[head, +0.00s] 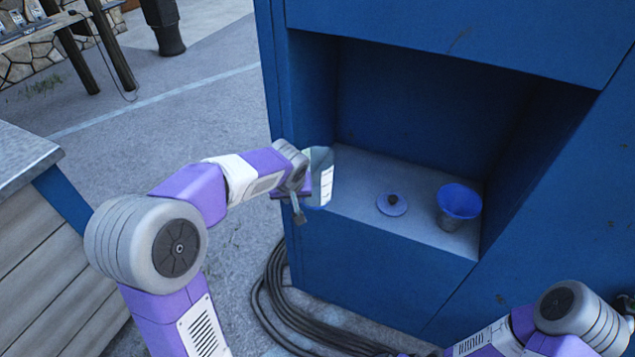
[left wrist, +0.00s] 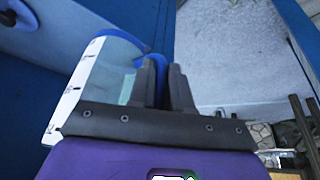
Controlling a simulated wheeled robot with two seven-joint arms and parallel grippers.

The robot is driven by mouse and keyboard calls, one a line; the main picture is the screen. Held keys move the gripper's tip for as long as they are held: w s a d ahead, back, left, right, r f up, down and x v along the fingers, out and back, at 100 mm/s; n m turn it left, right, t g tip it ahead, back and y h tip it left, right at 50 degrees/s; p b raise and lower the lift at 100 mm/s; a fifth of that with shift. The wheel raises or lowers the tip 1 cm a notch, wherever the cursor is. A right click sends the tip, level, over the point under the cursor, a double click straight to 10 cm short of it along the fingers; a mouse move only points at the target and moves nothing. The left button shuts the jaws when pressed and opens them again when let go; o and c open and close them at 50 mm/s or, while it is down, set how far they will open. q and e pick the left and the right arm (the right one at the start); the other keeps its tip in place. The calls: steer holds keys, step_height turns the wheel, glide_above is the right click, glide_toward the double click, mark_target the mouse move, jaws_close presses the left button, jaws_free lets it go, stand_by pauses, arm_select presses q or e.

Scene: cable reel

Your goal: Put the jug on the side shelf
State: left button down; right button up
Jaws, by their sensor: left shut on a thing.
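The jug (head: 322,176) is clear with a white label strip. It is at the left front edge of the recess in the blue cabinet, seemingly held in the air. In the left wrist view the jug (left wrist: 120,62) has a blue rim and a blue handle (left wrist: 156,84). My left gripper (head: 301,192) is shut on the handle; its fingers show in the left wrist view (left wrist: 166,88). No side shelf can be told for certain; a grey-topped, wood-panelled counter (head: 22,152) stands at the left. My right arm enters at the lower right, its fingers out of view.
The recess floor (head: 352,182) holds a blue disc with a dark knob (head: 392,204) and a blue funnel-like cup (head: 459,203). The blue cabinet (head: 375,283) walls the recess. A coiled dark cable (head: 272,303) lies on the ground. Open pavement lies between counter and cabinet.

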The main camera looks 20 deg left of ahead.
mark_target(313, 167)
arm_select(q)
steer(key=w, duration=1.2)
steer(key=shift+d, duration=0.2)
steer(key=shift+w+f+b, duration=0.1)
steer(key=shift+f+b, duration=0.3)
steer(key=shift+f, duration=0.55)
step_height(313, 167, down, 5)
steer(key=shift+r+b, duration=0.1)
steer(key=shift+b, duration=0.85)
steer(key=shift+w+f, duration=0.2)
steer(key=shift+f, duration=0.05)
steer(key=shift+r, duration=0.15)
steer(key=c, duration=1.1)
jaws_free()
steer(key=shift+f, duration=0.2)
steer(key=shift+o, duration=0.2)
